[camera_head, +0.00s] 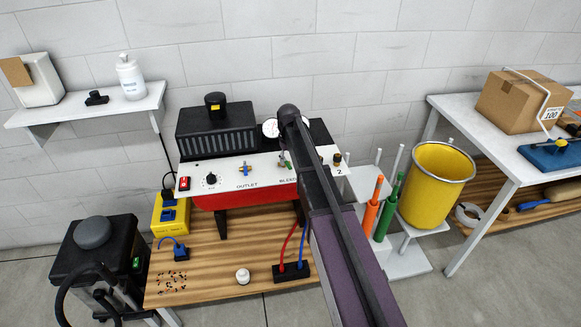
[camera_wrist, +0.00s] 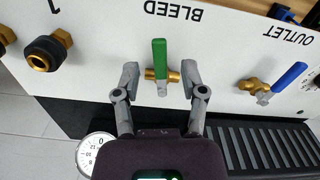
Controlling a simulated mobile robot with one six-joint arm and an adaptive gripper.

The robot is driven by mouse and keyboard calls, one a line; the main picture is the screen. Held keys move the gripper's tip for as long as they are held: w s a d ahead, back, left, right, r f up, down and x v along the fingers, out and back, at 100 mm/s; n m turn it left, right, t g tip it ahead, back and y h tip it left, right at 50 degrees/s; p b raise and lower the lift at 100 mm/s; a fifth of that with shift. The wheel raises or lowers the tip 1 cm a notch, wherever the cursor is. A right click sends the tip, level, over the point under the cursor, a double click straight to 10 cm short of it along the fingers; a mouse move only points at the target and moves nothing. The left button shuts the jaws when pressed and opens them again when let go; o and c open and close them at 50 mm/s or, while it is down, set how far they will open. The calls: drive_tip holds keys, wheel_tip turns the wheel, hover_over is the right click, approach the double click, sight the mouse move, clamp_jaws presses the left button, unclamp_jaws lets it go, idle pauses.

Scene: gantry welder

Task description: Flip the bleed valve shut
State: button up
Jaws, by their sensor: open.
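The bleed valve has a green lever (camera_wrist: 159,52) on a brass body (camera_wrist: 173,76), under the upside-down BLEED label (camera_wrist: 172,10) in the wrist view. The lever stands upright in that picture, across the horizontal brass body. My gripper (camera_wrist: 160,82) is open, with one grey finger on each side of the valve. Gaps show between the fingers and the brass, and nothing is held. In the head view my arm covers much of the white panel (camera_head: 222,182) around the bleed valve, and my gripper cannot be made out there.
The outlet valve with a blue lever (camera_wrist: 290,75) is to the right in the wrist view; a brass fitting (camera_wrist: 46,52) is to the left. A gauge (camera_wrist: 92,152) and black vented housing (camera_wrist: 270,150) lie near my gripper. The wooden bench (camera_head: 210,255) holds the red compressor (camera_head: 225,200).

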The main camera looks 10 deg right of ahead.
drive_tip(key=shift+f+b, duration=0.5)
drive_tip(key=shift+f, duration=0.25)
clamp_jaws()
